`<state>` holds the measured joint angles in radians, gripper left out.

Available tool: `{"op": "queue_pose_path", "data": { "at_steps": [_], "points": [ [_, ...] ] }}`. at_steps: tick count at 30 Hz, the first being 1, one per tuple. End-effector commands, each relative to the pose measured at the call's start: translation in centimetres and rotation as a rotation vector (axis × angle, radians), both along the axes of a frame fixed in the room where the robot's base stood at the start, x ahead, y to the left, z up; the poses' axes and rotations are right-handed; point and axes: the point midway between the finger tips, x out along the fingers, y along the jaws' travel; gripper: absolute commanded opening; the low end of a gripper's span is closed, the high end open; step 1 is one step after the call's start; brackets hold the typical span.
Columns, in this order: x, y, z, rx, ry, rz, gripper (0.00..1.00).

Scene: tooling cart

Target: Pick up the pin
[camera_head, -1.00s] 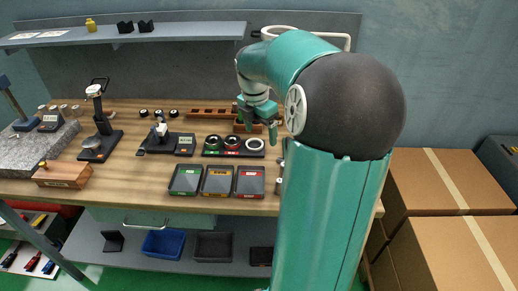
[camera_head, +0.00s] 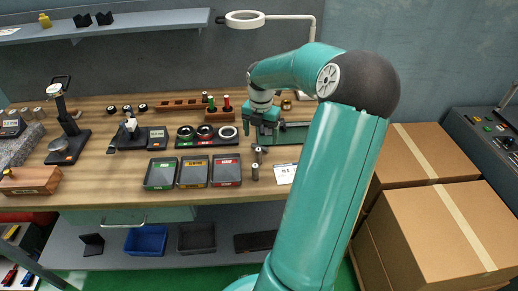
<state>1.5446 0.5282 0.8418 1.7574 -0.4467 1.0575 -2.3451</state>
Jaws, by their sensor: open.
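Small grey metal cylinders that look like pins stand on the wooden bench near its front edge, right of the trays. One pin (camera_head: 255,173) stands nearest the edge. Another pin (camera_head: 259,154) is just behind it, close below my gripper in the picture. My gripper (camera_head: 266,135) is open and points down over the bench, with nothing seen between its fingers. A gap shows between it and the nearest pin. Which pin the task means I cannot tell.
Three sorting trays (camera_head: 194,171) lie left of the pins, with a white card (camera_head: 285,174) to the right. A ring gauge rack (camera_head: 207,137) and red and green handled gauges (camera_head: 226,103) are behind. A magnifier lamp (camera_head: 245,19) overhangs the back. Boxes (camera_head: 431,210) stand right.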

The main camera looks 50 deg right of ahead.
Motion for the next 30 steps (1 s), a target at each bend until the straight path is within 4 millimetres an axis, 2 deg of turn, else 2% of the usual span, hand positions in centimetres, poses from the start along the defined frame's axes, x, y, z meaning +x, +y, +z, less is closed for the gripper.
{"op": "queue_pose_path", "data": {
  "at_steps": [9,17,20,25,27,30],
  "points": [
    [0.5,0.4,-4.4,0.003,0.001,0.002,0.80],
    [0.5,0.3,-4.8,0.001,0.000,0.000,0.80],
    [0.5,0.3,-4.8,0.001,0.000,0.000,0.64],
    [0.5,0.3,-4.8,0.001,0.000,0.000,0.31],
    [0.5,0.3,-4.8,0.001,0.000,0.000,0.25],
    [0.5,0.3,-4.8,0.000,0.000,0.000,0.25]
  ]
}}
